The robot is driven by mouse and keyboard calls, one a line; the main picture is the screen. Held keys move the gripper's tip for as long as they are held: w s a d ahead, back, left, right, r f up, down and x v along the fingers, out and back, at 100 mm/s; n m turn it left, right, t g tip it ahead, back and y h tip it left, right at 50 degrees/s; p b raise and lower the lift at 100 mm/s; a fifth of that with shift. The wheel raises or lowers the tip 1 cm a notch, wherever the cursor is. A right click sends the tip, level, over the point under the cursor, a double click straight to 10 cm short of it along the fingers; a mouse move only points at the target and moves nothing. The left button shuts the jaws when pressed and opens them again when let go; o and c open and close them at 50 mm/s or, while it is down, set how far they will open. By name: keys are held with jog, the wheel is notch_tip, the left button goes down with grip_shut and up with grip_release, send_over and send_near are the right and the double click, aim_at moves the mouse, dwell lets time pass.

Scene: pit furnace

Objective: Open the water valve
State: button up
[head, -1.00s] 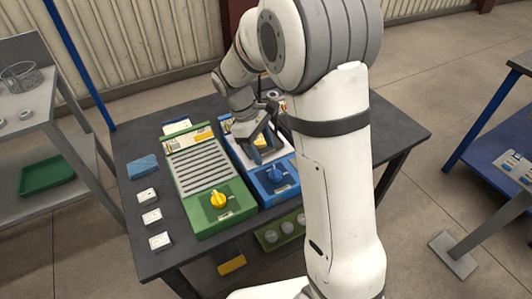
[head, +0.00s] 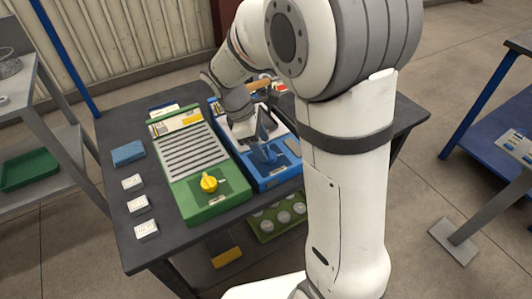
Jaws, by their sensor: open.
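The blue unit (head: 290,165) on the dark table carries a blue valve handle (head: 267,156) on its front panel. My gripper (head: 262,143) reaches down over this blue unit, with its fingers close at the blue handle. The jaws are open; whether they touch the handle I cannot tell. The green unit (head: 190,152) to the left has a ribbed top and a yellow knob (head: 209,182). Labels on both units are too small to read. My arm hides part of the blue unit's right side and back.
Several small white boxes (head: 138,205) and a blue sponge-like block (head: 128,153) lie along the left of the dark table (head: 160,248). A green tray with round items (head: 265,228) sits below the table top. Shelves stand at left and right.

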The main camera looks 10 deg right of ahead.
aim_at(267, 153)
jog(key=shift+x, duration=1.7)
jog(key=shift+c, duration=0.3)
jog(key=c, duration=0.6)
jog(key=shift+c, duration=0.2)
